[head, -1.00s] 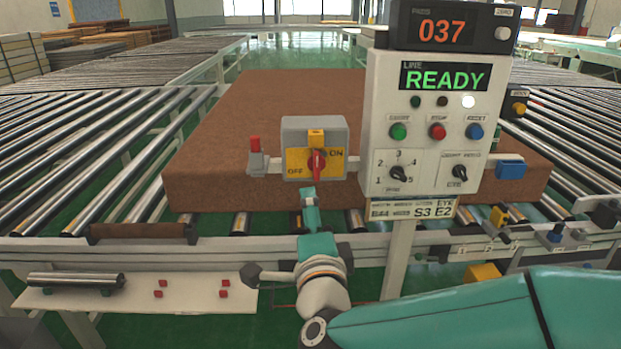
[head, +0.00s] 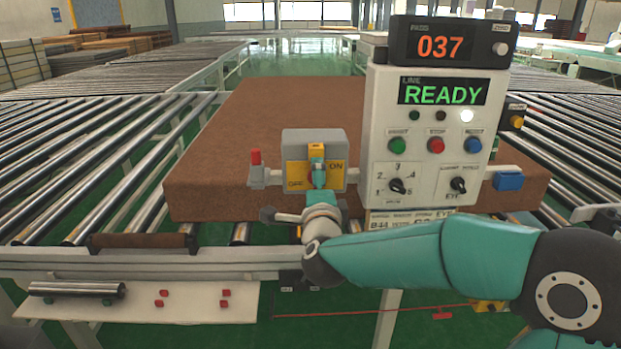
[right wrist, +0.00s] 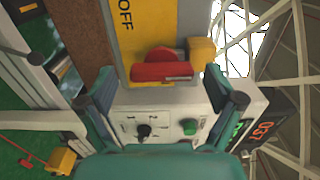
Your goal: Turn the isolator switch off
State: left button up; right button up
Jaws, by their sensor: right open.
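The isolator switch (head: 333,146) is a grey box with a yellow face marked OFF at left and ON at right, beside the control panel. Its red handle (right wrist: 162,70) shows in the right wrist view, but my gripper hides it in the head view. My right gripper (head: 318,174) is in front of the switch face. In the right wrist view the gripper (right wrist: 158,82) is open, one finger on each side of the handle's line; I cannot tell whether they touch it. My left gripper is not in view.
The control panel (head: 382,125) with a READY display stands close to the right of the switch. A small red-topped device (head: 256,168) is at its left. A brown mattress (head: 215,185) lies behind on rollers. A white shelf (head: 135,304) holds a roller and red pieces.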

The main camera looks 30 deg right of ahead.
jog(key=shift+x, duration=1)
